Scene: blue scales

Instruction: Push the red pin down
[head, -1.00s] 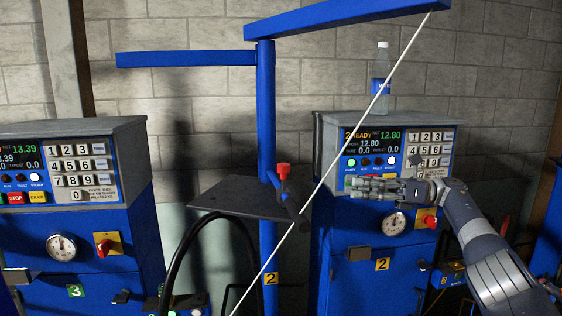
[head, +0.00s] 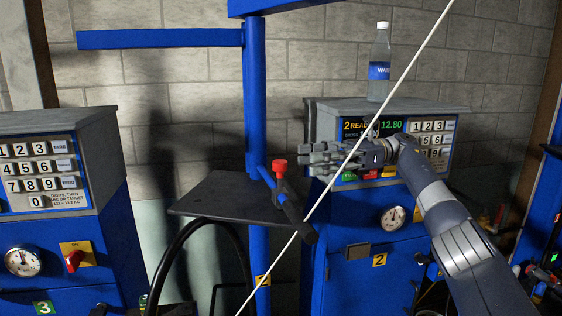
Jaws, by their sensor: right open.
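The red pin (head: 280,164) stands upright on the dark nozzle fitting (head: 293,203), which is joined to the blue post (head: 256,120) above the black shelf. My right gripper (head: 312,154) reaches in from the right, with its fingers pointing left. It is open and empty, and in the picture it is just right of the red pin and a little higher, apart from it. The gripper covers part of the display behind it. My left gripper is not in view.
A black shelf (head: 215,193) sits left of the pin. A thin white rod (head: 402,75) crosses diagonally in front. Scale cabinet 2 (head: 350,275) stands behind my right arm, with a water bottle (head: 380,70) on top. Cabinet 3 (head: 60,250) is at left.

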